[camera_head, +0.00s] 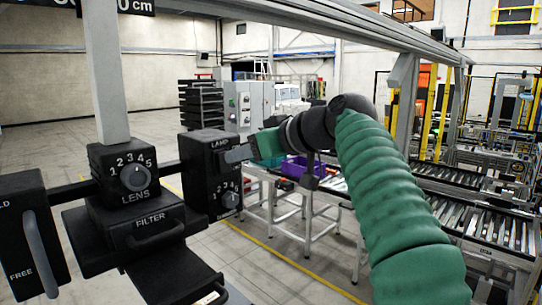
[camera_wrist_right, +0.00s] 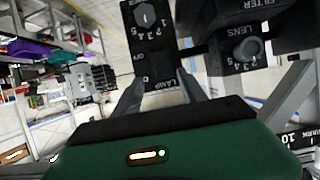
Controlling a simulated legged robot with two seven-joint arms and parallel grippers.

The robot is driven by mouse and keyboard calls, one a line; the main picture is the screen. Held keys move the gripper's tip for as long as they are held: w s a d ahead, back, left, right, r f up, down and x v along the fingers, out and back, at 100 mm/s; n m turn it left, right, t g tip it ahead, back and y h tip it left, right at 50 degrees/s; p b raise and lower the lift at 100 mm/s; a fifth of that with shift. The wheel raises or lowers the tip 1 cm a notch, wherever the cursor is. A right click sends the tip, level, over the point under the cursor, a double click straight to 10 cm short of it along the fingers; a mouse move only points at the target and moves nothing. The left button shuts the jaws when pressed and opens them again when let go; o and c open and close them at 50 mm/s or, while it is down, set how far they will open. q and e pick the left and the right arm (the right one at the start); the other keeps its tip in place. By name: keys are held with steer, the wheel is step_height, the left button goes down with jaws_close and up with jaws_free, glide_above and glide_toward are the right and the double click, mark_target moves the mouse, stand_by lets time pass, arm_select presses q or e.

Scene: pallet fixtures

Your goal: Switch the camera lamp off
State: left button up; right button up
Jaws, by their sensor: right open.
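The black lamp box (camera_head: 196,172), marked LAMP at its top, has a numbered dial (camera_head: 230,200) low on its front. The box also shows in the right wrist view (camera_wrist_right: 153,45), with its dial (camera_wrist_right: 145,15) at the top edge. My right gripper (camera_head: 232,155) is at the upper front of the box, just below the LAMP label. In the wrist view its fingers (camera_wrist_right: 160,77) are apart, one to each side of the LAMP end. I cannot tell whether they touch the box. A lamp switch is not clearly visible. My left gripper is not in view.
The LENS box (camera_head: 122,172) with a dial and the FILTER box (camera_head: 150,228) with a handle stand left of the lamp box. A vertical handle marked FREE (camera_head: 40,255) is at the far left. A grey post (camera_head: 107,80) rises above. A table with a purple bin (camera_head: 300,168) stands behind.

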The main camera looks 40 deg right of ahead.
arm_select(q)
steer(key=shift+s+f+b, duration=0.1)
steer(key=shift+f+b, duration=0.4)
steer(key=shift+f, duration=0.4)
arm_select(e)
steer(key=v, duration=1)
steer(key=shift+w, duration=0.1)
steer(key=shift+f, duration=0.1)
